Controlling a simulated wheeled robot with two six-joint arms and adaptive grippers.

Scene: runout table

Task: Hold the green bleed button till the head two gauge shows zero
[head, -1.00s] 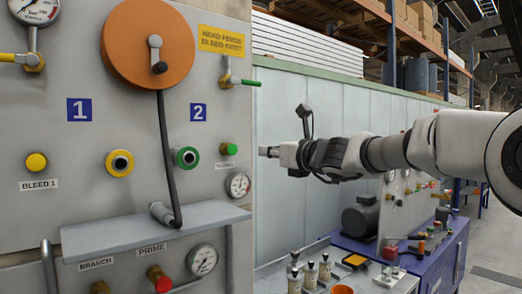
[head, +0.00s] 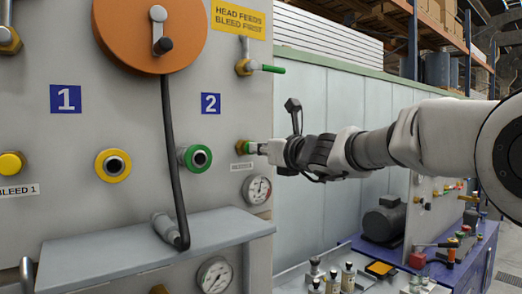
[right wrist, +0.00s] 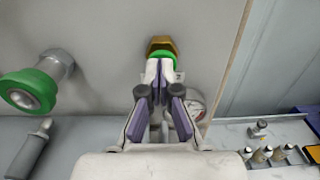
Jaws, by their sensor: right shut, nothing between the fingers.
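The green bleed button (head: 251,147) sits in a brass fitting on the grey panel, right of the blue 2 sign. My right gripper (head: 264,148) is shut and empty, its fingertips at the button's front, apparently touching it. In the right wrist view the closed fingertips (right wrist: 160,72) cover much of the button's green face (right wrist: 161,55). I cannot tell how far it is pressed. A small round gauge (head: 257,190) sits just below the button, probably the head two gauge; its reading is too small to tell. In the wrist view the fingers partly hide this gauge (right wrist: 196,101). My left gripper is out of view.
A green-ringed port (head: 196,158) and a hanging black lever (head: 168,150) are left of the button. A green-handled valve (head: 262,68) is above it. A grey shelf (head: 150,245) juts out below. Another gauge (head: 215,275) is under the shelf.

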